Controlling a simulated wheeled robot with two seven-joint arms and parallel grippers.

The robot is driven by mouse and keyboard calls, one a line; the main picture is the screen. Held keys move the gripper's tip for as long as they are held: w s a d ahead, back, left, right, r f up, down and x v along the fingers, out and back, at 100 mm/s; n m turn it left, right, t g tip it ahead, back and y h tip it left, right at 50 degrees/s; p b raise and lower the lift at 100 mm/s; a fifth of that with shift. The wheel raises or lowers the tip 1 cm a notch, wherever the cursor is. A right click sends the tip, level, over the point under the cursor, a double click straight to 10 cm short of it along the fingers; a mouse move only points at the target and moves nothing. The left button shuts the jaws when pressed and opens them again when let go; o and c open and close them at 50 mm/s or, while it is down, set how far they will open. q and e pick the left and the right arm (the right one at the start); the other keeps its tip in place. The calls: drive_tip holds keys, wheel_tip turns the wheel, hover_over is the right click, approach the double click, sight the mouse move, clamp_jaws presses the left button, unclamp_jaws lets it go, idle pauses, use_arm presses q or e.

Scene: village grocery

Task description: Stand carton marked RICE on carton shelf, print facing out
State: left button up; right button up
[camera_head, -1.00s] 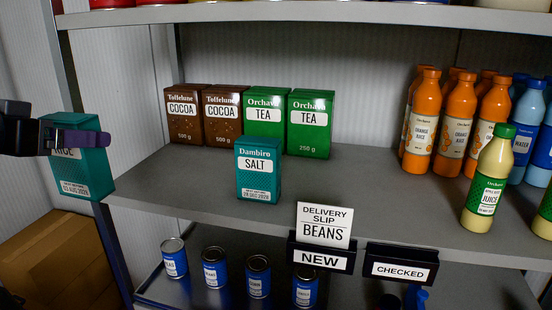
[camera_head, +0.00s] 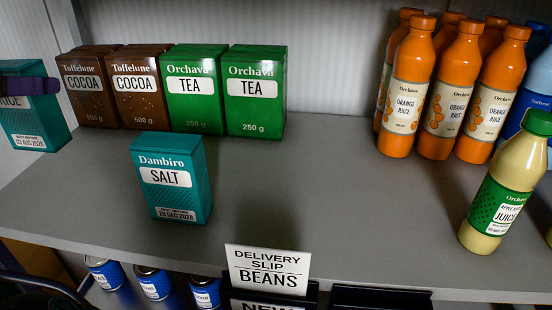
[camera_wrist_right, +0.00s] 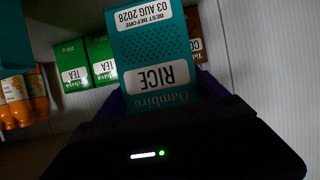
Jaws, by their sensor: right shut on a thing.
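The teal RICE carton (camera_head: 33,119) is at the left edge of the head view, upright and slightly tilted, with its printed face towards me. My right gripper (camera_head: 28,86) is shut on its upper part, and its finger covers part of the print. In the right wrist view the RICE carton (camera_wrist_right: 155,60) appears upside down between my purple fingers. The carton shelf (camera_head: 290,200) is grey and holds a teal SALT carton (camera_head: 172,178) near its front, print facing out. My left gripper is not in view.
Orange juice bottles (camera_head: 408,90) and a pale juice bottle (camera_head: 500,190) stand right. The shelf is clear around the SALT carton. A BEANS slip (camera_head: 268,270) stands at the front edge.

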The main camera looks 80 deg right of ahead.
sight(30, 145)
drive_tip(key=shift+d+f, duration=0.1)
drive_tip(key=shift+f, duration=0.25)
wheel_tip(30, 145, down, 4)
drive_tip(key=shift+f+b, duration=0.1)
drive_tip(key=shift+b, duration=0.75)
drive_tip(key=shift+f, duration=0.45)
wheel_tip(30, 145, down, 4)
drive_tip(key=shift+f, duration=0.1)
